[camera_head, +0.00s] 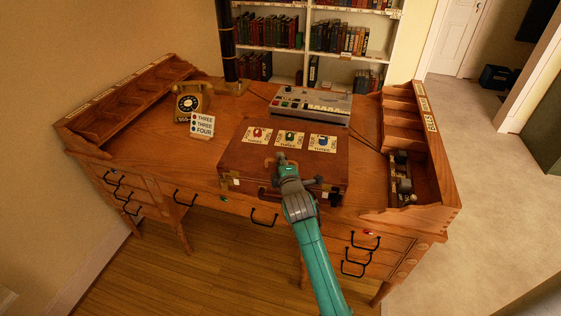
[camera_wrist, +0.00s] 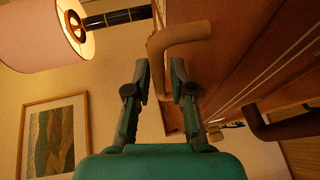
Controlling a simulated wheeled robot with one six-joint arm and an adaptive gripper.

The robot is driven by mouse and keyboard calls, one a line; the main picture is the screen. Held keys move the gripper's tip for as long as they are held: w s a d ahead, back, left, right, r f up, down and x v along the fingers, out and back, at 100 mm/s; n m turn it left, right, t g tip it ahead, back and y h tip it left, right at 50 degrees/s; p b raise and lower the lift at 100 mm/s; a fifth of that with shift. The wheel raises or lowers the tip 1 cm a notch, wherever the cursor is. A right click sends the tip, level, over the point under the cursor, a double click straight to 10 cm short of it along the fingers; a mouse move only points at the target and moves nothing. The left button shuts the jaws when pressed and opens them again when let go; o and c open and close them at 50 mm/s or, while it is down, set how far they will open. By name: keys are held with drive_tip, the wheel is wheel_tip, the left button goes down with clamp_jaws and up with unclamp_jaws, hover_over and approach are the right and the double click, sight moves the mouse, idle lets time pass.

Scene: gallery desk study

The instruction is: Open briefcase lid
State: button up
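A brown briefcase (camera_head: 235,160) lies on the wooden desk with its lid down. Three labelled cards with a red, a green and a blue piece sit on its lid. Its brown front also shows at the right of the wrist view (camera_wrist: 230,65), with a dark carrying handle (camera_wrist: 290,127). A bent tan bar (camera_wrist: 182,36) stands out near the lid's front; it also shows in the head view (camera_head: 269,162). My gripper (camera_wrist: 160,72) is at the front edge of the briefcase. Its fingers are apart, with the bar's end between them and a gap at the right finger.
A brass telephone (camera_head: 190,102) and a sign (camera_head: 202,125) stand left of the briefcase. A grey machine with buttons (camera_head: 311,103) is behind it. Pigeonhole racks line both desk ends, the right one (camera_head: 405,125) close by. Bare desk top (camera_head: 150,135) lies at the left.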

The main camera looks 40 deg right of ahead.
drive_tip(key=shift+w+d+f, duration=0.1)
drive_tip(key=shift+w, duration=0.15)
clamp_jaws()
